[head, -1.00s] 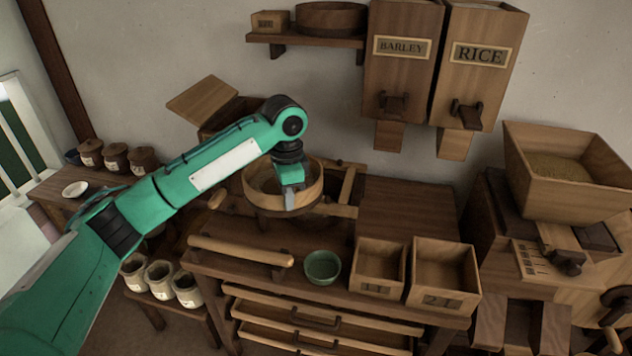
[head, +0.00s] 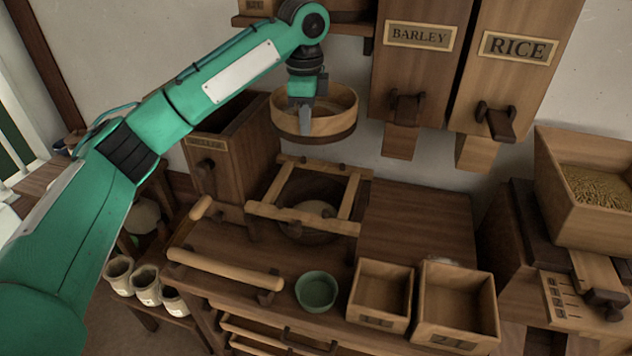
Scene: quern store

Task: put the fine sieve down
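The fine sieve (head: 345,112), a round shallow wooden hoop with a darker lower band, hangs in the air in the head view. It is above and behind a wooden rail frame (head: 304,222) on the bench. My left gripper (head: 304,125) comes down from above and is shut on the near rim of the sieve. The fingertips are small here and partly hidden at the rim. Under the rails is a round dark tub (head: 318,230) with something pale inside. My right gripper is out of view.
A green bowl (head: 316,291) and two open wooden boxes (head: 383,274) (head: 457,279) stand along the bench front. A dark board (head: 418,215) lies bare right of the rails. Barley (head: 418,60) and rice (head: 516,70) hoppers hang behind, close to the sieve's right. A tall bin (head: 240,145) stands left.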

